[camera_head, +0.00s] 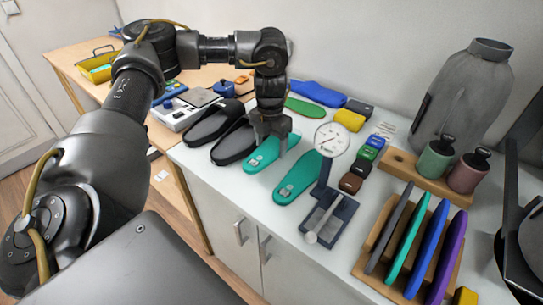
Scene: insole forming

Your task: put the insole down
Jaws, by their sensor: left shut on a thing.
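My left gripper (270,145) points down and is shut on a teal insole (262,158). That insole is flat and level at the counter, beside the black slippers. I cannot tell whether it touches the counter (228,188) or hangs just above it. A second teal insole (296,178) lies to its right on the counter, apart from it. The gripper hides part of the held insole's middle. My right gripper is not in view.
Black slippers (235,143) lie close left of the held insole. A dial gauge (331,140) on a stand is right of the second insole. A wooden rack (373,278) holds several upright insoles at the front right. Green and blue insoles (318,93) lie behind.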

